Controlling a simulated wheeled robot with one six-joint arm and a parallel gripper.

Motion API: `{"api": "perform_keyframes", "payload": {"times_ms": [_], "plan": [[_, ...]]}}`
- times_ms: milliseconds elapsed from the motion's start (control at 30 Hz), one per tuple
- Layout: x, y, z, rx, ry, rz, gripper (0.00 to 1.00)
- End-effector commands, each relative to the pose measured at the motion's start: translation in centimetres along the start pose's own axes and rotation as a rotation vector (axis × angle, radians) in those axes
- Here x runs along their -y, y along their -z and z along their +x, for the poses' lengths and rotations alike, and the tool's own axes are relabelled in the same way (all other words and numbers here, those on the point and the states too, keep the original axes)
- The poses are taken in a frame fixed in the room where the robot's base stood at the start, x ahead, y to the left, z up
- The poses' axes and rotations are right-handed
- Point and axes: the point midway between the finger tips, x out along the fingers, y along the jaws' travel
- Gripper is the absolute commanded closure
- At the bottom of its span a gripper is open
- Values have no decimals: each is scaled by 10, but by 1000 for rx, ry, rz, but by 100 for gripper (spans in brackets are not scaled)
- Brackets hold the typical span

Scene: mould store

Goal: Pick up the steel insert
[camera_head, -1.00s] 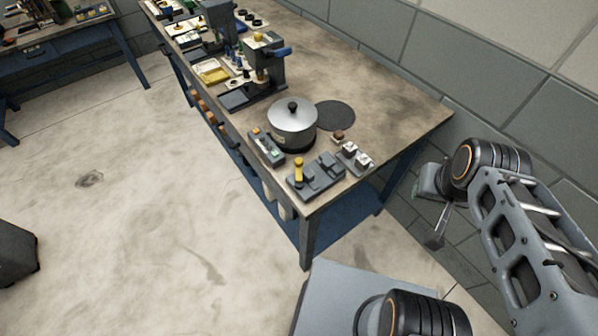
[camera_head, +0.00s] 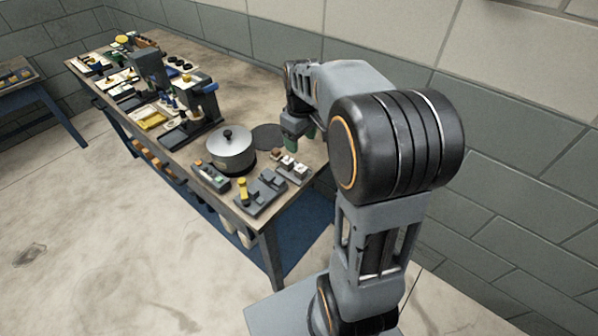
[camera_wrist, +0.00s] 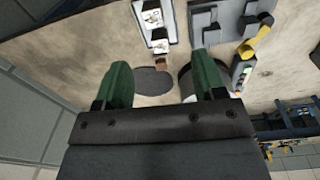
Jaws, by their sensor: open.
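Two small silver-white blocks sit on a dark holder (camera_head: 291,168) near the bench's front right corner; either may be the steel insert, and I cannot tell which. They also show in the wrist view, the upper block (camera_wrist: 151,17) and the lower block (camera_wrist: 158,36). A small brown block (camera_wrist: 159,62) is just beside them, and in the head view it (camera_head: 276,153) is partly in shadow. My gripper (camera_wrist: 163,75) has its two green fingers spread wide with nothing between them. In the head view it hangs above the bench, behind and right of the blocks.
A lidded metal pot (camera_head: 231,152) and a flat dark disc (camera_head: 267,137) are close by. A dark clamp fixture with a yellow handle (camera_head: 243,188) stands left of the blocks. Presses (camera_head: 200,104) and trays fill the far bench. A block wall (camera_head: 400,60) runs behind.

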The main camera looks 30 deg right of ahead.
Motion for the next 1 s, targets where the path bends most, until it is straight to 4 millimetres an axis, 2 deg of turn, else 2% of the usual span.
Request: {"api": "perform_keyframes", "payload": {"times_ms": [167, 500, 867, 1000], "plan": [[-16, 8, 18, 30, 21, -43, 36], [-16, 6, 76, 33, 24, -49, 36], [-16, 5, 101, 32, 23, -47, 36], [-14, 4, 120, 34, 24, -47, 36]]}}
